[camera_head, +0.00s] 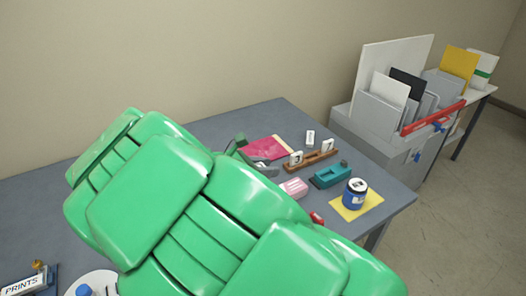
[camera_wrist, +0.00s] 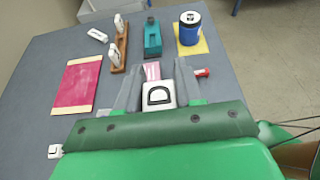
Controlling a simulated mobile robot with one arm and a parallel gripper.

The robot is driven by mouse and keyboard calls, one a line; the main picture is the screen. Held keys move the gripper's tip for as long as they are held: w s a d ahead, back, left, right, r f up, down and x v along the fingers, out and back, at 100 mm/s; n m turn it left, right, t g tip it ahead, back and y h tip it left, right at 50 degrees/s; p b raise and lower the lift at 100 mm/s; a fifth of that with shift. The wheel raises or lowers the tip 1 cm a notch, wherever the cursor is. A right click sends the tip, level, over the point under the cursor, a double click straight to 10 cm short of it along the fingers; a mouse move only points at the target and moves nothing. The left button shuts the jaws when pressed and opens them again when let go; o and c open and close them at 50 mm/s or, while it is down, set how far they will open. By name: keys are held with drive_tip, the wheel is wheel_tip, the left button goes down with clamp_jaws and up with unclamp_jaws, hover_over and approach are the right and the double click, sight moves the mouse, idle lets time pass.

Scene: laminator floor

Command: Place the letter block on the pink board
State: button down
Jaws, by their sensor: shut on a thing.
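The letter block, white with a black D (camera_wrist: 158,95), is between the grey fingers of my gripper (camera_wrist: 158,88), which is shut on it. In the head view my green arm hides the block, and only a grey part of my gripper (camera_head: 264,168) shows beside the pink board. The pink board (camera_wrist: 77,86) lies flat on the table to the left of my gripper in the wrist view, with pale strips at two ends. It also shows in the head view (camera_head: 270,147), partly covered by my gripper. Its visible surface is bare, and the held block is apart from it.
A wooden rack (camera_wrist: 122,48) holds white blocks, with a loose white block (camera_wrist: 97,35) beside it. A teal tool (camera_wrist: 152,38), a blue jar (camera_wrist: 190,30) on a yellow sheet, a pink item (camera_wrist: 152,70) and a red item (camera_wrist: 202,72) stand near. A grey cabinet (camera_head: 372,140) is beyond.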

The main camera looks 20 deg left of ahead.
drive_tip(key=w+a, duration=0.4)
drive_tip(key=w, duration=0.6)
hover_over(267, 149)
drive_tip(key=shift+s+f, duration=0.1)
drive_tip(key=shift+f, duration=6.8)
drive_tip(key=shift+f, duration=0.1)
